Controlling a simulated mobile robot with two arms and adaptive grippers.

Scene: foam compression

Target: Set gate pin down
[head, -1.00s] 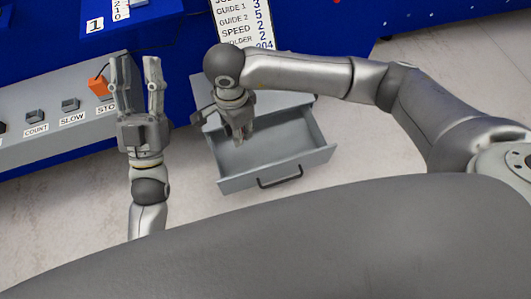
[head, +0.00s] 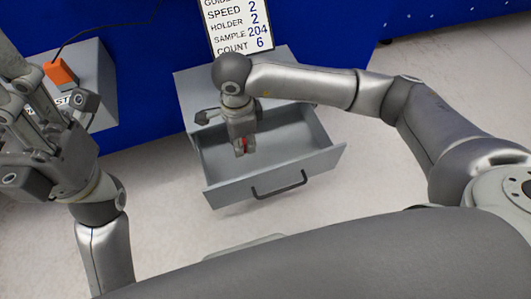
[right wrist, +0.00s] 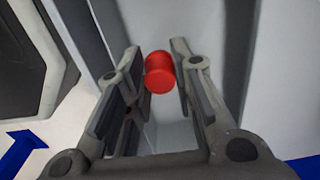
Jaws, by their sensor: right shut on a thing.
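The gate pin shows as a short red cylinder (right wrist: 160,72) between the fingertips in the right wrist view. My right gripper (head: 241,149) is shut on it and points down over the open grey drawer (head: 232,192). Whether the pin touches the drawer floor I cannot tell. My left gripper (head: 42,95) is at the left edge of the head view, fingers up and apart, with nothing seen between them.
The drawer's cabinet (head: 190,90) stands against a blue machine (head: 155,50). A sign with numbers (head: 236,25) is behind it. A grey control box with an orange switch (head: 62,73) is at the left. The drawer floor around the gripper looks clear.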

